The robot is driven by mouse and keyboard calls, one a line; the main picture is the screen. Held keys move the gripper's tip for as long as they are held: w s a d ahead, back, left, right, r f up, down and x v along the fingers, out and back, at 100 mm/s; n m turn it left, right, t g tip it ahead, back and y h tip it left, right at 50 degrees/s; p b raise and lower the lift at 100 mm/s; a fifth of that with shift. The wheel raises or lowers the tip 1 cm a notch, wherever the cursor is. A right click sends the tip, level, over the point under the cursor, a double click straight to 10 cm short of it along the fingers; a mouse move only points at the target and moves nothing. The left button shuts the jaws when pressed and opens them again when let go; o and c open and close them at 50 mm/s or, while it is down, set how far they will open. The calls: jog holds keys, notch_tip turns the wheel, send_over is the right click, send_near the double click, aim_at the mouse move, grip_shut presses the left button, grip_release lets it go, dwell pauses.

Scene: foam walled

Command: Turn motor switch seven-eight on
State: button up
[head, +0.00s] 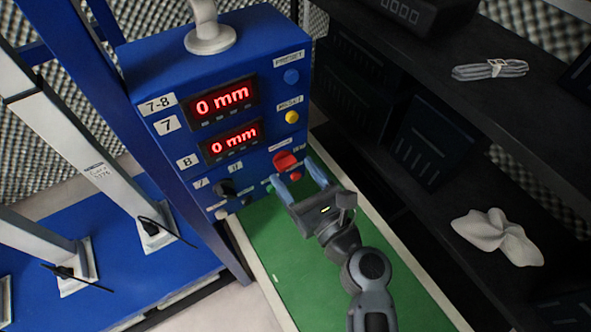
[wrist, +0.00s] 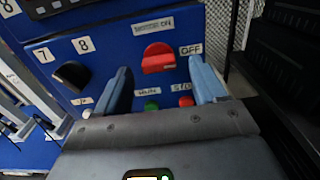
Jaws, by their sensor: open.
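The blue control box carries a "7-8" label (head: 159,105). Its red rotary switch (head: 285,161) is low on the front face. In the wrist view the red switch (wrist: 158,58) has a label ending in "ON" above it and "OFF" to its right; its grip looks roughly crosswise, toward OFF. My gripper (head: 291,170) is open in front of the panel, its blue fingers reaching toward the red switch. In the wrist view my gripper (wrist: 160,66) has one finger on either side of the switch, with gaps; contact is not visible.
A black selector (wrist: 72,76) sits left of the red switch, below labels 7 and 8. Green (wrist: 151,105) and red (wrist: 182,102) buttons sit below it. Two displays (head: 223,97) read 0 mm. Dark shelves (head: 440,120) stand close on the right; a green surface (head: 310,270) lies below.

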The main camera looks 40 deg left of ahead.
jog(key=shift+w+a, duration=0.25)
jog(key=shift+a, duration=0.45)
jog(key=c, duration=1.1)
jog(key=shift+o, duration=0.2)
jog(key=shift+f+n+b, duration=0.1)
jog(key=shift+n+b, duration=0.3)
jog(key=shift+n, duration=0.1)
jog(key=shift+n+b, duration=6.3)
jog(key=shift+n, duration=2.4)
